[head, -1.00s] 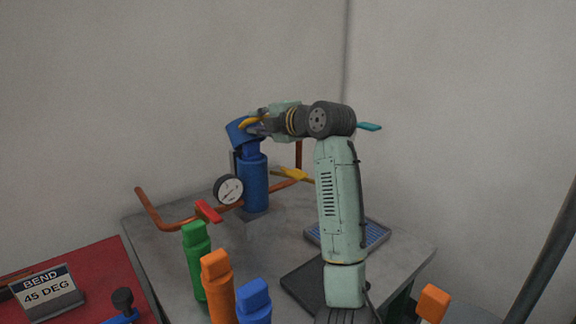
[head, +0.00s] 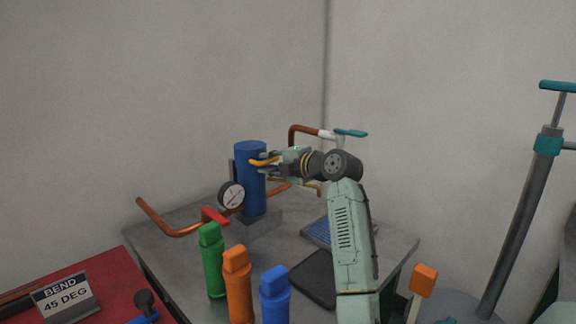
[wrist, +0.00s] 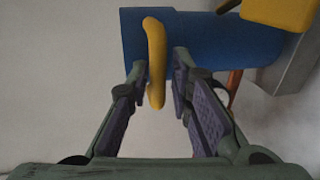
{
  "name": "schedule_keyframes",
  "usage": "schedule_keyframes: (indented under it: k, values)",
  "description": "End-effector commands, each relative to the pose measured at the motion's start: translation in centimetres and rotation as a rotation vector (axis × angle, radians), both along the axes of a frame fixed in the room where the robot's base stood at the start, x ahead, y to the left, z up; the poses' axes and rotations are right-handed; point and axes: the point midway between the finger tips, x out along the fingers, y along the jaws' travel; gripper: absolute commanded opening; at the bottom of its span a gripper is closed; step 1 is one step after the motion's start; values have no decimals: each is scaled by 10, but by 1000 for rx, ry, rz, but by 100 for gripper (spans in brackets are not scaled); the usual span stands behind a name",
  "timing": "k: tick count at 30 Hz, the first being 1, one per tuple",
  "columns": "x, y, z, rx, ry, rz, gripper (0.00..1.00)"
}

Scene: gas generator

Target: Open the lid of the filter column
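The blue filter column (head: 250,189) stands upright on the grey table. Its top looks flat and level; the lid (head: 250,147) appears to sit down on it. A yellow curved handle (head: 263,161) projects from the column's upper side towards my gripper (head: 268,168). In the wrist view, the blue column (wrist: 215,42) lies across the top, with the handle (wrist: 155,60) between my gripper's fingers (wrist: 161,82). The fingers are apart, with a visible gap to the right of the handle; contact on the left is unclear.
A pressure gauge (head: 231,195), copper pipes (head: 165,221) and a red valve handle (head: 214,216) are left of the column. Green (head: 212,262), orange (head: 238,286) and blue (head: 275,297) bottles stand in front. A yellow valve handle (wrist: 278,12) is close at the wrist view's upper right.

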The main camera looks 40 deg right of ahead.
Motion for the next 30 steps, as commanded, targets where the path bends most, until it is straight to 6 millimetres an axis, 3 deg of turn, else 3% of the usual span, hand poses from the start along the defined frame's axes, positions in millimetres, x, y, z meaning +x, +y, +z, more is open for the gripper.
schedule_keyframes:
  k: [1, 9, 15, 30]
  values:
    - [-13, -1, 2, -5, -9, -2, 20]
    - [-64, -4, 14, -5, -7, -2, 20]
    - [-88, -6, 21, -4, -6, -1, 20]
    - [-98, -6, 24, -4, -5, 0, 20]
